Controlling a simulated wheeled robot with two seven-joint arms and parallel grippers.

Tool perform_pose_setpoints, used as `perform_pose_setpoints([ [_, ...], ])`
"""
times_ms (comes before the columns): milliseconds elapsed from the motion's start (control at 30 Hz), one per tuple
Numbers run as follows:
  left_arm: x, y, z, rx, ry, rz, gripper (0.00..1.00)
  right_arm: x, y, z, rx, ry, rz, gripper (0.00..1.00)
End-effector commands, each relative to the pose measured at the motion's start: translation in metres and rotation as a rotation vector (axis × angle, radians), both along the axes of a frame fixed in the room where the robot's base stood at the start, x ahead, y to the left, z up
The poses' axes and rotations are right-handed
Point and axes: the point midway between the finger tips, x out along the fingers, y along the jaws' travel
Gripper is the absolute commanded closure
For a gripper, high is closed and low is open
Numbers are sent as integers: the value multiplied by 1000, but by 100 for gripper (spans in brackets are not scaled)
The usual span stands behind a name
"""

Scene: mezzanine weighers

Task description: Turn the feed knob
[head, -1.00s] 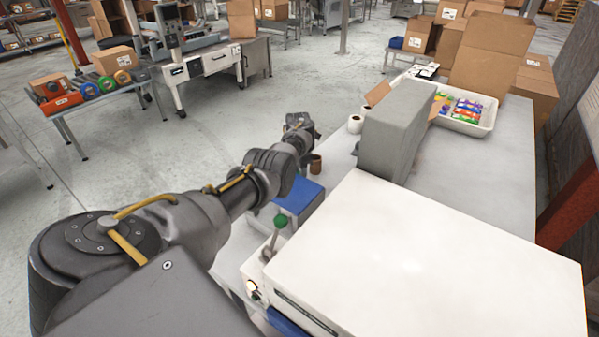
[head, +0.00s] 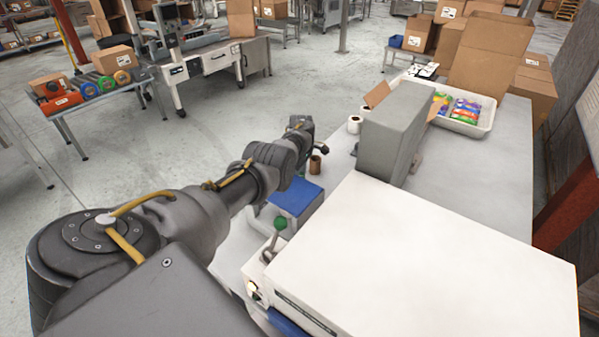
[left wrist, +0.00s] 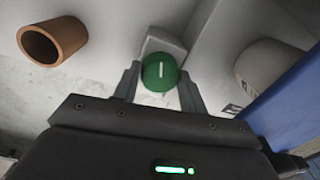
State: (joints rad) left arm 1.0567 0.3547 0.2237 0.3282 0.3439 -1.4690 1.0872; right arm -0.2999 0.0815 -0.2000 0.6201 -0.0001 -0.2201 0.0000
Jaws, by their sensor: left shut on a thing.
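The feed knob (left wrist: 159,72) is round and green with a white line on its face. In the left wrist view it sits on a small pale block (left wrist: 163,45), and the white line points nearly straight up. My left gripper (left wrist: 160,88) is shut on the knob, one finger on each side of it. In the head view my left arm reaches away past the blue-topped box, and its wrist (head: 300,135) is at the far left edge of the bench. The knob cannot be made out there. My right gripper is not in view.
A brown cardboard core (head: 316,164) stands close to my left wrist; it also shows in the left wrist view (left wrist: 50,42). A green-topped lever (head: 280,223), a blue-topped box (head: 297,199), a large white housing (head: 420,260) and a grey upright housing (head: 395,130) crowd the bench.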

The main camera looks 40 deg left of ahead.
Motion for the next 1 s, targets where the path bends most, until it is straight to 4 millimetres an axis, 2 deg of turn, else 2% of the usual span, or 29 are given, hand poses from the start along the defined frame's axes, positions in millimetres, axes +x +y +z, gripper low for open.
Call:
perform_pose_setpoints([
  [1000, -2, 0, 2, 2, -2, -963, 81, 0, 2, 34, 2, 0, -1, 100],
])
